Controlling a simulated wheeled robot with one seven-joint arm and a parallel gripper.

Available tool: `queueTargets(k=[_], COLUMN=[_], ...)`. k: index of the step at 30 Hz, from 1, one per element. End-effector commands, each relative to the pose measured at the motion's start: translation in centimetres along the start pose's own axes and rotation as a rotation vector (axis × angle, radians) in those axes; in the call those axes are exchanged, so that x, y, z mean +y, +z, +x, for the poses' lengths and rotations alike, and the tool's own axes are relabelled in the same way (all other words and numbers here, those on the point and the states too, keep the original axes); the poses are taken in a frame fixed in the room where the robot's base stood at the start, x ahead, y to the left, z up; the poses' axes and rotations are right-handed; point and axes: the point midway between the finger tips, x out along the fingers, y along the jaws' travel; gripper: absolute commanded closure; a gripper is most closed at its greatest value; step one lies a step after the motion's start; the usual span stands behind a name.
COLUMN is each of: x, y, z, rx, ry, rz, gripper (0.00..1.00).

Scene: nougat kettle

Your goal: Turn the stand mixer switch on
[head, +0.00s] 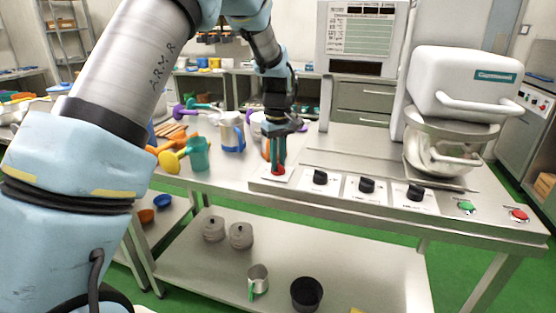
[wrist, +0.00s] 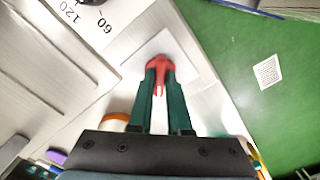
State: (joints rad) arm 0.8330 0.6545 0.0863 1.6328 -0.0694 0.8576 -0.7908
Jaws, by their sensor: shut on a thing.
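The stand mixer (head: 462,85) is white with a metal bowl (head: 446,150) and stands at the right of the steel table in the head view. A small red switch (head: 279,172) sits on a pale plate at the left end of the control strip along the table's front. It also shows in the wrist view (wrist: 160,68). My gripper (head: 278,167) points down with its green fingers shut on the red switch. In the wrist view the fingertips (wrist: 159,82) sit on either side of it, hiding part of it.
Several black knobs (head: 367,185), a green button (head: 467,207) and a red button (head: 519,214) lie along the strip to the right. Pitchers (head: 231,133) and a teal watering can (head: 199,154) stand left of my gripper. Green floor lies in front.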

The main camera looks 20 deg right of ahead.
Motion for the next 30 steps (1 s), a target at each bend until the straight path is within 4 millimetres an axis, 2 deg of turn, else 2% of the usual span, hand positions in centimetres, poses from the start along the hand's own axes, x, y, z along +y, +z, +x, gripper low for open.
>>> queueTargets(k=[18,30], x=[0.05,0.05], y=[-0.03,-0.04], z=[-0.12,-0.11], rx=[0.002,0.002], ry=[0.002,0.002], rz=[0.567,0.787], gripper=[1.0,1.0])
